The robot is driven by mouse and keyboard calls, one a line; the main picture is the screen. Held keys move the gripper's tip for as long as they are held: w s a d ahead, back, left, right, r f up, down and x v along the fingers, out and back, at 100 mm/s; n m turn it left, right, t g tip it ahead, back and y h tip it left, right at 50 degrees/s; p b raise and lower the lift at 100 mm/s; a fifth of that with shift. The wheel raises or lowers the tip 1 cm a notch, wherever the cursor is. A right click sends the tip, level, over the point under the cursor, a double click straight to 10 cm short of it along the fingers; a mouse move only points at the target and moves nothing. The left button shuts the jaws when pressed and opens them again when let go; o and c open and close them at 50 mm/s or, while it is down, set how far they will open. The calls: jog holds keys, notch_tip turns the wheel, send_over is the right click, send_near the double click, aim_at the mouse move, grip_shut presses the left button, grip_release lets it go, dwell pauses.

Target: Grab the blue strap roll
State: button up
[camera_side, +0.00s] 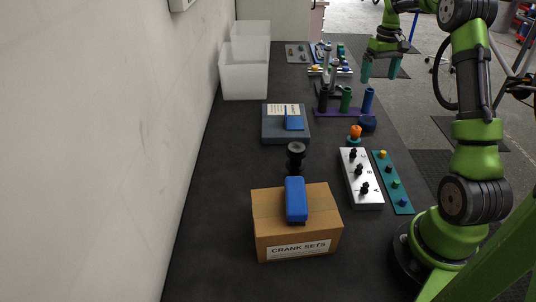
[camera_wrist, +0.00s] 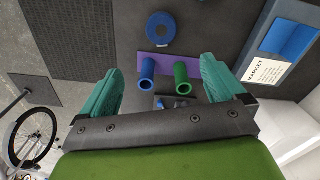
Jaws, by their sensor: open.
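The blue strap roll (camera_side: 368,124) lies flat on the dark bench near its right edge, just in front of the purple rack. In the wrist view it shows as a blue ring (camera_wrist: 160,29) with a grey centre, at the top middle. My gripper (camera_side: 380,73) hangs in the air beyond the roll, higher than the rack and slightly to the right. Its teal fingers are spread wide with nothing between them; they also show in the wrist view (camera_wrist: 162,68). The roll is apart from the fingers.
The purple rack (camera_side: 336,112) holds upright blue (camera_side: 367,100), green (camera_side: 346,99) and black tubes close to the roll. An orange-topped item (camera_side: 355,133) stands just in front of the roll. A grey box with a blue block (camera_side: 294,122) sits left. Open floor lies right.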

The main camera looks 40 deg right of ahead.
send_over(368, 120)
jog(key=shift+n, duration=0.4)
jog(key=f, duration=1)
jog(key=shift+w+d+f, duration=0.1)
jog(key=shift+w+f, duration=0.1)
jog(key=shift+f, duration=0.15)
jog(key=f, duration=0.5)
jog(key=shift+s+f, duration=0.1)
jog(key=shift+s, duration=0.1)
jog(key=c, duration=1.2)
